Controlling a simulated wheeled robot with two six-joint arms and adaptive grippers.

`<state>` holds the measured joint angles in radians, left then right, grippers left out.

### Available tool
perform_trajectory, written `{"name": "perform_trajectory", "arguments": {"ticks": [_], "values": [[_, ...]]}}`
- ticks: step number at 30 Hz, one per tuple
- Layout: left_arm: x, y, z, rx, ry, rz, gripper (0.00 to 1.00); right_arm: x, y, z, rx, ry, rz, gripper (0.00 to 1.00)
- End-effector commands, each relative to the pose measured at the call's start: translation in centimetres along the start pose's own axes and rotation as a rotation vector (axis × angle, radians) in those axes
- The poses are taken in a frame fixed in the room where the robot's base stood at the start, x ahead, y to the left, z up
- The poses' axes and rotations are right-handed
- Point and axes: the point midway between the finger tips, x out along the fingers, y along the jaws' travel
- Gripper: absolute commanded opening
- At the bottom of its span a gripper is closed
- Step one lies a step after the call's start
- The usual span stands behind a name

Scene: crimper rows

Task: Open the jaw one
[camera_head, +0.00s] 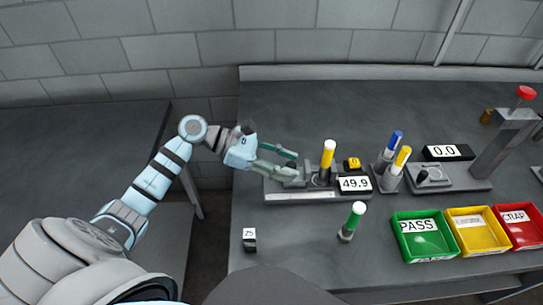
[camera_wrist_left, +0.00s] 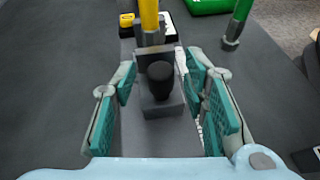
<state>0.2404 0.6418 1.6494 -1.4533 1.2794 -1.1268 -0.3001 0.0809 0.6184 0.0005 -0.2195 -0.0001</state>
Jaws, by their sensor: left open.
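A grey measuring fixture (camera_head: 315,194) lies along the table, with a ruled strip on its front and a display reading 49.9 (camera_head: 355,184). A yellow-capped cylinder (camera_head: 328,155) stands upright on it; it also shows in the left wrist view (camera_wrist_left: 149,18). A black knob (camera_wrist_left: 160,80) stands on a grey block (camera_wrist_left: 165,110) at the fixture's near end. My left gripper (camera_head: 296,164) is open at the fixture's left end. In the left wrist view its teal fingers (camera_wrist_left: 160,85) stand on either side of the knob, apparently apart from it. My right gripper is out of view.
A green-capped cylinder (camera_head: 353,221) and a small block marked 25 (camera_head: 249,240) stand in front. Blue-capped (camera_head: 393,144) and yellow-capped (camera_head: 401,158) cylinders stand right, near a press (camera_head: 503,145) and a 0.0 display (camera_head: 448,152). Green (camera_head: 422,250), yellow (camera_head: 482,246) and red (camera_head: 524,240) bins sit front right.

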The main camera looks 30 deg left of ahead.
Motion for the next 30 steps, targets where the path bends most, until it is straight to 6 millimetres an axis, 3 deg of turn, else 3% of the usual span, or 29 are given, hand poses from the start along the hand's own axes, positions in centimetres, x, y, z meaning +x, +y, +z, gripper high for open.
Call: {"name": "perform_trajectory", "arguments": {"ticks": [6, 12, 30], "values": [[-6.0, 0.0, -0.1, -0.001, 0.010, 0.000, 0.40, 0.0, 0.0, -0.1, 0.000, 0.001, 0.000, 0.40], [-9.8, 0.0, 0.0, 0.000, 0.005, 0.000, 0.40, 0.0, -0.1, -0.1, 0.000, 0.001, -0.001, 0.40], [-10.4, 0.0, 0.1, -0.009, 0.000, 0.000, 0.40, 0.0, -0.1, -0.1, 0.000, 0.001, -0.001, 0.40]]}}
